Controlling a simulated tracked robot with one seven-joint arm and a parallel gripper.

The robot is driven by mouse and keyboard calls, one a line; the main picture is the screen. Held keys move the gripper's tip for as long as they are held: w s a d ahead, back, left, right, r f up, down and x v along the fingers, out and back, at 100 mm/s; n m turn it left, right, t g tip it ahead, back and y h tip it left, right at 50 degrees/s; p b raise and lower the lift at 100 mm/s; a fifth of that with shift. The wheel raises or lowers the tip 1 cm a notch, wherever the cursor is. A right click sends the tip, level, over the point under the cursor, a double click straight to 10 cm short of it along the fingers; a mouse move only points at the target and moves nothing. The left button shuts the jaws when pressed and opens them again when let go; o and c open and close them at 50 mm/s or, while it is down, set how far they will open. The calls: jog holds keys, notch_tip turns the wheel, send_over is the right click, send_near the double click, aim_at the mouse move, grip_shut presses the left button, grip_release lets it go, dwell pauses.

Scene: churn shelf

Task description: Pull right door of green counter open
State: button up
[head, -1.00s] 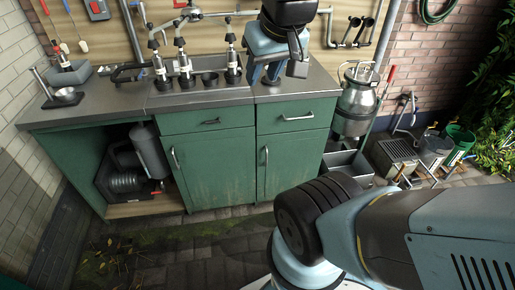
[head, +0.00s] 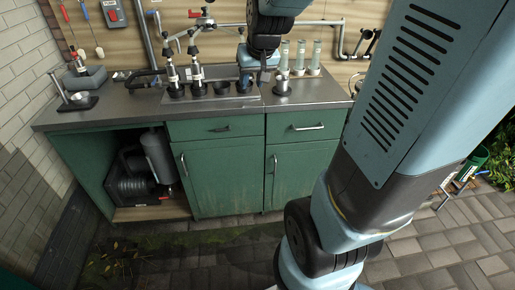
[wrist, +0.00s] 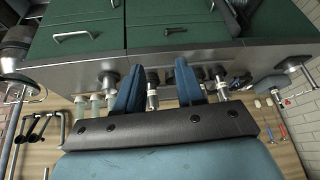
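The green counter (head: 152,113) has a grey top and two closed doors. Its right door (head: 300,175) is below a drawer and has an upright metal handle (head: 275,163) on its left edge. In the wrist view, which looks upside down, the right door's handle (wrist: 113,3) shows at the top edge. My gripper (head: 257,78) is above the counter top, near the back fittings, higher than the door and apart from its handle. In the wrist view my gripper (wrist: 157,66) shows two blue fingers spread apart with nothing held between them.
The left door (head: 220,178) is shut beside an open bay holding a hose reel and a grey cylinder (head: 157,155). Black-based fittings (head: 172,75) and clear tubes (head: 300,58) stand on the top. Paving (head: 225,255) before the doors is clear. My arm hides the right side.

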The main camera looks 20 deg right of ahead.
jog(key=w+d+f+m, duration=0.1)
jog(key=w+d+f, duration=0.3)
jog(key=w+f, duration=0.55)
jog(key=m+g+h, duration=0.2)
jog(key=m, duration=0.1)
send_over(275, 167)
jog(key=s+a, duration=0.2)
jog(key=s, duration=0.2)
notch_tip(275, 167, down, 37)
jog(key=x, duration=1.3)
jog(key=shift+w+f, duration=0.1)
jog(key=shift+w, duration=0.2)
jog(key=shift+c, duration=0.3)
grip_shut()
